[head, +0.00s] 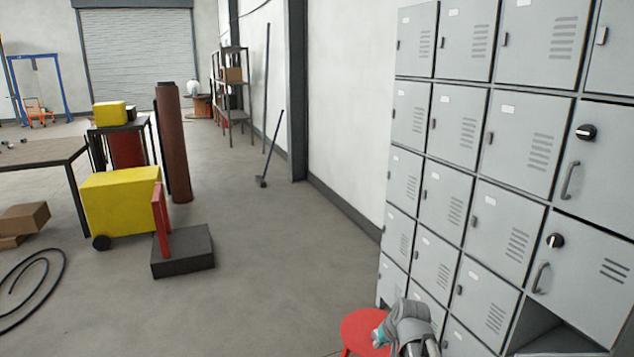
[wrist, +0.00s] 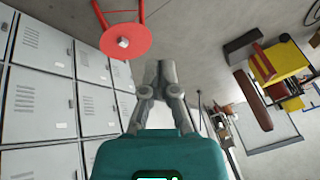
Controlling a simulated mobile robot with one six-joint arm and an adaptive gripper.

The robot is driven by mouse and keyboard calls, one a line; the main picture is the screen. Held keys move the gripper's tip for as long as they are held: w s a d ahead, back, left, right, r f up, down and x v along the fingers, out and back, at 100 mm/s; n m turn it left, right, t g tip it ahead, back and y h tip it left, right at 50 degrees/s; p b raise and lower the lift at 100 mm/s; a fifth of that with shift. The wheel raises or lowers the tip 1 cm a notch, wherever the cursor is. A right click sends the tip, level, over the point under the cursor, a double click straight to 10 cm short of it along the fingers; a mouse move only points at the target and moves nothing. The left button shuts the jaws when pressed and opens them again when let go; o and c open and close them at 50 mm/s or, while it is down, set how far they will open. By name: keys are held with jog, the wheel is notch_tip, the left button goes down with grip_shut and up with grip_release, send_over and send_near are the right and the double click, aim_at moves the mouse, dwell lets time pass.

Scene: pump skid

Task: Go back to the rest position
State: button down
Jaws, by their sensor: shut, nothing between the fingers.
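My gripper (wrist: 165,70) shows in the wrist view with its two grey fingers together and nothing between them. The teal body behind them fills the lower middle. In the head view, part of my arm's end shows at the bottom, in front of the lockers and over the right side of a red stool; the fingertips cannot be made out there. The round red stool (head: 358,327) also shows in the wrist view (wrist: 112,37), with a small pale object (wrist: 123,42) on its seat. The fingers appear apart from the stool.
Grey lockers (head: 455,130) line the right side; one low compartment (head: 545,335) stands open. A yellow machine (head: 120,203), a dark block (head: 183,252) and a black hose (head: 62,270) lie to the left.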

jog(key=s+n+g+h+p, duration=0.1)
jog(key=s+g, duration=0.3)
jog(key=s, duration=0.7)
jog(key=shift+s+f+h, duration=0.2)
jog(key=shift+f+h, duration=0.1)
jog(key=shift+h, duration=0.5)
jog(key=shift+d, duration=0.1)
jog(key=shift+d, duration=0.15)
